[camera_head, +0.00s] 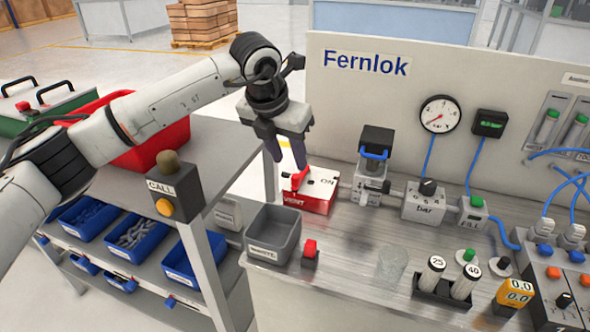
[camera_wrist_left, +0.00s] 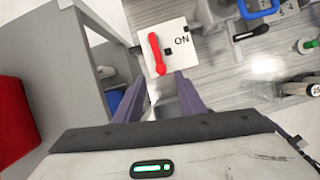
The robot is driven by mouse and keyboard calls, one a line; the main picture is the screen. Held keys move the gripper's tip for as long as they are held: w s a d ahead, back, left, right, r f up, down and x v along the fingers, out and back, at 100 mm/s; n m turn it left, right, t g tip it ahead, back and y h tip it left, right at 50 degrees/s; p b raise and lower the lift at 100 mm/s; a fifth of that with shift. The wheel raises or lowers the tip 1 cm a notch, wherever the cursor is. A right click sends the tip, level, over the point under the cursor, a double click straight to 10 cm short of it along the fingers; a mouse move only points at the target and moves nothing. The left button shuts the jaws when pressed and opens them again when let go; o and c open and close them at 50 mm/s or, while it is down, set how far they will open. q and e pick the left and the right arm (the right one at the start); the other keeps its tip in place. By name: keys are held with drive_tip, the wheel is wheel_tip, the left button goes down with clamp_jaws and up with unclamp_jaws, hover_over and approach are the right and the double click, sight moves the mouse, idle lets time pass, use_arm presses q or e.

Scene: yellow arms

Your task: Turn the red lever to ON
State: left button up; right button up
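The red lever (camera_wrist_left: 157,54) sits on the white top plate of a red box (camera_head: 313,203) on the bench. In the left wrist view it runs nearly up and down the picture, left of the black ON mark (camera_wrist_left: 182,41), with its lower end nearest my fingers. In the head view the lever (camera_head: 299,182) is partly hidden by a finger. My left gripper (camera_head: 287,180) points down at the box. Its two purple-grey fingers are apart and empty in the left wrist view (camera_wrist_left: 161,76), one on each side of the lever's near end; contact cannot be told. My right gripper is out of view.
A grey bin (camera_head: 273,236) and a small red switch (camera_head: 310,247) stand in front of the box. A valve unit with a blue handle (camera_head: 375,152) stands right of it. A CALL post (camera_head: 175,190) and shelf table are left. The Fernlok panel (camera_head: 400,100) rises behind.

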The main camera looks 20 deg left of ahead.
sight(296, 176)
use_arm(q)
drive_tip(key=x, duration=0.6)
drive_tip(key=shift+w+d+f+p, duration=0.1)
drive_tip(key=shift+w+f+p, duration=0.05)
drive_tip(key=shift+f+p, duration=0.25)
clamp_jaws()
